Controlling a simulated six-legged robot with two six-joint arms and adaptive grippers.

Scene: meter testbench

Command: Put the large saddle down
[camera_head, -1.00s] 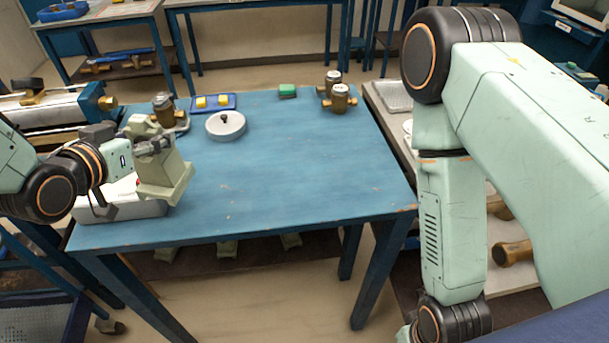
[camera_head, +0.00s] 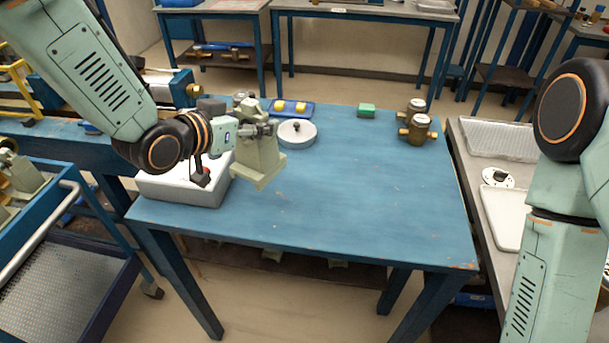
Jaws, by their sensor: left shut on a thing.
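The large saddle (camera_head: 258,160) is a pale green-grey block with an upright part and a wider foot. My left gripper (camera_head: 262,130) is shut on its upper part. The saddle appears to be held over the left part of the blue table (camera_head: 350,190); I cannot tell whether its foot touches the top. My right arm shows at the right edge, but its gripper is out of view.
A grey-white box (camera_head: 180,190) stands at the table's left edge, beside the saddle. Behind are a round white lid (camera_head: 297,134), a blue tray (camera_head: 290,108) with yellow blocks, a green block (camera_head: 366,111) and brass meters (camera_head: 417,130). The table's middle and front right are clear.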

